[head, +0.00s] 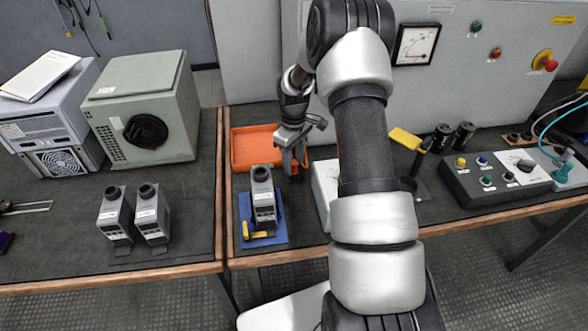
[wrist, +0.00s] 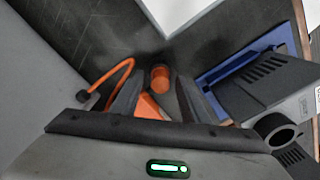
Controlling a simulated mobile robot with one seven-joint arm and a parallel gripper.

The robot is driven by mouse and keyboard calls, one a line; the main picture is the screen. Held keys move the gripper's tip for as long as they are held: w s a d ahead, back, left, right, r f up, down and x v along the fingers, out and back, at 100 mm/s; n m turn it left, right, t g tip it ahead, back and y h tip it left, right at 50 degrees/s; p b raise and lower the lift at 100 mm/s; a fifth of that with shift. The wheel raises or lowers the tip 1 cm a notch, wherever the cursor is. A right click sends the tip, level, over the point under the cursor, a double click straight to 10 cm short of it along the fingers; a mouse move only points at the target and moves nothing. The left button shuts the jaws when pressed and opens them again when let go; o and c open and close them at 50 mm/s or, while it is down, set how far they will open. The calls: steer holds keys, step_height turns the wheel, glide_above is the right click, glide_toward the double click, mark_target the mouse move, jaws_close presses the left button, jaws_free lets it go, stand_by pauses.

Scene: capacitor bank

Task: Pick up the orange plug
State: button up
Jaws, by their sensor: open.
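The orange plug (wrist: 160,78) shows in the wrist view as a short round orange piece on the dark bench top, just past and between the fingertips. An orange cable (wrist: 118,76) with a dark end curves up on the left. More orange shows between the fingers; I cannot tell which part it is. My gripper (wrist: 158,98) is open and points down around the plug area, with nothing visibly clamped. In the head view my gripper (head: 294,170) is low over the bench, beside the grey device. The plug is mostly hidden there.
A grey device (head: 263,200) stands on a blue base (head: 279,236) close to my gripper; it also shows in the wrist view (wrist: 262,95). An orange tray (head: 240,150) lies behind. A white box (head: 325,190) stands to the right. Two similar devices (head: 115,213) stand on the left bench.

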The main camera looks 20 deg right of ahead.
jaws_close()
